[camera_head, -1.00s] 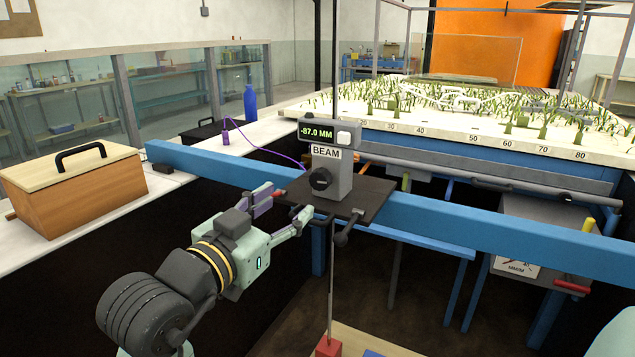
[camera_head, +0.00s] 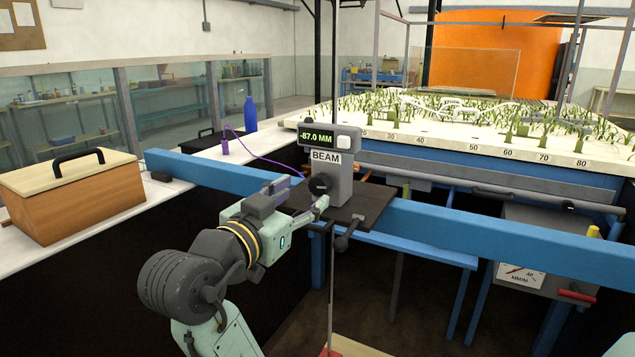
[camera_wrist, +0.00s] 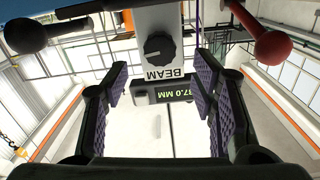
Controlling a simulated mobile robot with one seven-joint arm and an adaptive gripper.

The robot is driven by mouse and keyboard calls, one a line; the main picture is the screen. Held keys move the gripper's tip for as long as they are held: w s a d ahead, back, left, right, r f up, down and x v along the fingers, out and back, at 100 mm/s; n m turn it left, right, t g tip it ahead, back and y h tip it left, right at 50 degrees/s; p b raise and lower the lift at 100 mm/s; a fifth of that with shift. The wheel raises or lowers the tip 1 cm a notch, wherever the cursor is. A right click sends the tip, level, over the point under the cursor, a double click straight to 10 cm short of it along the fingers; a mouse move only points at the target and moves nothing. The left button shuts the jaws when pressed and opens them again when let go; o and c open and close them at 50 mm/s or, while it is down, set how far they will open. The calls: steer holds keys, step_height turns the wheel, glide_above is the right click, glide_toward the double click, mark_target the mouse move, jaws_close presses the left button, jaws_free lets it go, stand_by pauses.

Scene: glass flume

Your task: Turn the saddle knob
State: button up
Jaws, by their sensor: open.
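A dark round knob (camera_head: 319,184) with a raised grip bar is on the grey box (camera_head: 345,182) labelled BEAM, under a readout (camera_head: 317,138) showing -87.0 MM. In the wrist view the knob (camera_wrist: 159,48) appears upside down, above and between my finger pads. My gripper (camera_head: 308,196) is open and empty, just in front of the box; its fingers (camera_wrist: 162,85) are apart and not around the knob. A black ball-ended handle (camera_head: 341,243) is at the dark plate's near edge. A red ball-ended handle (camera_wrist: 272,46) shows in the wrist view. No label says which is the saddle knob.
The box stands on a dark plate (camera_head: 372,205) across the blue beam (camera_head: 470,228). A thin rod (camera_head: 331,290) hangs below the plate. A wooden box (camera_head: 75,196) and blue bottle (camera_head: 250,113) stand on the left bench. A planted flume bed (camera_head: 470,133) lies behind.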

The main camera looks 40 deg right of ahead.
mark_target(317, 185)
steer(key=p+x, duration=0.1)
steer(key=x, duration=0.5)
steer(key=shift+w+d, duration=0.15)
steer(key=shift+d, duration=0.1)
steer(key=c, duration=1.1)
steer(key=shift+c, duration=0.2)
steer(key=o, duration=1.1)
steer(key=shift+o, duration=0.2)
steer(key=shift+a, duration=0.1)
steer(key=v, duration=1.1)
steer(key=shift+s+a, duration=0.25)
steer(key=shift+a, duration=0.1)
